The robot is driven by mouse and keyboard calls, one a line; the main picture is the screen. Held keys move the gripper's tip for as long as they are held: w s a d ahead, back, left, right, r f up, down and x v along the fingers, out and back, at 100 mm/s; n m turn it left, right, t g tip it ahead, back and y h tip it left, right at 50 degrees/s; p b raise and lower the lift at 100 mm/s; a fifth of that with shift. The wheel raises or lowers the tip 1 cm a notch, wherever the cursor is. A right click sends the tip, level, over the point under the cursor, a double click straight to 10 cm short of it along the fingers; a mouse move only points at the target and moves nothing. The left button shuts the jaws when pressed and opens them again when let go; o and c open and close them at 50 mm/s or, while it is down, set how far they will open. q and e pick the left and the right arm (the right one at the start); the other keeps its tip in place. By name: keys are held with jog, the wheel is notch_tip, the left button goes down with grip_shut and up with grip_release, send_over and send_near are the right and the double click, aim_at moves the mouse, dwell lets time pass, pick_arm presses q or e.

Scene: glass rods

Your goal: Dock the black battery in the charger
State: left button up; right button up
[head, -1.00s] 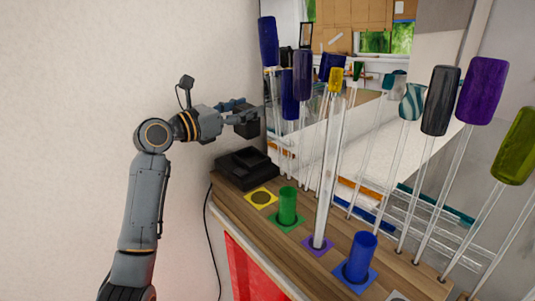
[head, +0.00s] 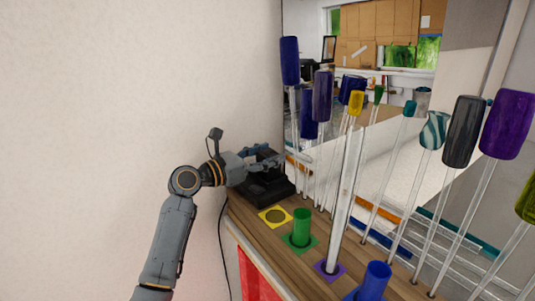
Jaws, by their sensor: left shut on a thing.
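The black charger (head: 275,193) sits at the far left end of the wooden bench top. My left gripper (head: 262,156) comes in from the left and is shut on the black battery (head: 268,157). The battery is right over the charger's back part, its lower end close to or in it. Dark on dark, I cannot tell whether it is seated. My right gripper is out of view.
On the wooden top (head: 258,232) are a yellow square with an empty hole (head: 275,216), a green cup (head: 302,226), a clear glass tube (head: 344,195) and a blue cup (head: 375,280). Several glass rods with coloured heads stand behind. A wall is at left.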

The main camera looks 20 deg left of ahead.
pick_arm(q)
jog(key=o, duration=1.6)
jog(key=shift+f, duration=0.1)
jog(key=shift+s+a, duration=0.1)
jog(key=shift+s, duration=0.1)
jog(key=b+v, duration=0.3)
jog(key=v, duration=0.8)
jog(key=shift+s+a, duration=0.15)
jog(key=shift+s, duration=0.15)
